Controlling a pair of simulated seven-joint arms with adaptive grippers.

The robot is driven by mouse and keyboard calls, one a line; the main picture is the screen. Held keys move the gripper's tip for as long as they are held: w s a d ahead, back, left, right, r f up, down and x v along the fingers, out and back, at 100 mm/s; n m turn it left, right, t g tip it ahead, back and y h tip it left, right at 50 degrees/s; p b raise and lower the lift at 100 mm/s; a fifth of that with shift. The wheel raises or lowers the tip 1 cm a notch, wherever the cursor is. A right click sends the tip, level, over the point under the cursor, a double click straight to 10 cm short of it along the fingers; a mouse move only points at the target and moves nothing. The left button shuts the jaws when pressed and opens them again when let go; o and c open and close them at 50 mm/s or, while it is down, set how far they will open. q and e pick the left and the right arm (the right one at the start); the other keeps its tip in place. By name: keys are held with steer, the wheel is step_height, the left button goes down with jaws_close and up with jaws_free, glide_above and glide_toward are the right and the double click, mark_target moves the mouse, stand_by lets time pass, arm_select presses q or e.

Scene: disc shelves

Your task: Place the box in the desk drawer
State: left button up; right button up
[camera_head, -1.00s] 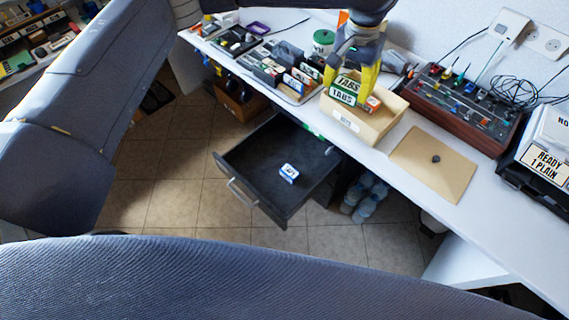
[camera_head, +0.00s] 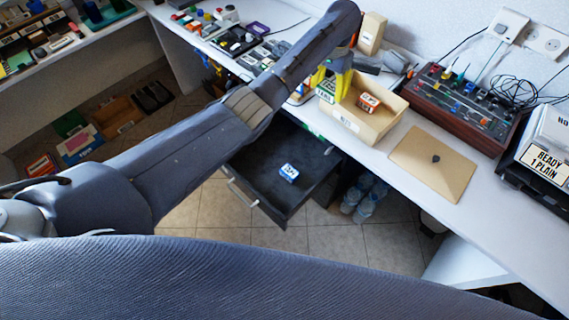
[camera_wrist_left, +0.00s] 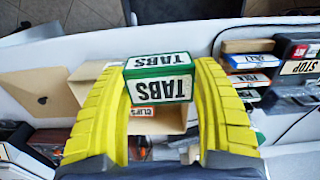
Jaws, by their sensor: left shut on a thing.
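My left gripper (camera_head: 331,82) is shut on a green and white TABS box (camera_head: 326,90). It holds the box by the left rim of a tan tray (camera_head: 368,126). In the left wrist view the yellow fingers (camera_wrist_left: 160,78) press on both sides of the TABS box (camera_wrist_left: 160,88), its lettering upside down. The desk drawer (camera_head: 248,165) under the desk is pulled open. A small blue and white box (camera_head: 289,173) lies inside it. The arm covers part of the drawer's far left side. My right gripper is not in view.
A red and white CLIPS box (camera_head: 369,103) sits in the tan tray. Right of it are a tan board (camera_head: 432,165) and a dark red cable panel (camera_head: 466,108). Small boxes (camera_head: 257,60) line the desk to the left. Much of the drawer floor is bare.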

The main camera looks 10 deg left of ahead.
arm_select(q)
steer(key=s+a+f, duration=0.2)
steer(key=a+f, duration=0.2)
steer(key=f, duration=0.3)
steer(key=s+a+f, duration=0.3)
steer(key=a+f, duration=0.1)
steer(key=f, duration=0.4)
glide_above(275, 181)
step_height(275, 181, down, 17)
steer(key=shift+f, duration=2.3)
steer(key=shift+f, duration=0.2)
steer(key=o, duration=1.2)
steer(key=shift+r, duration=0.1)
step_height(275, 181, up, 12)
steer(key=shift+r, duration=0.1)
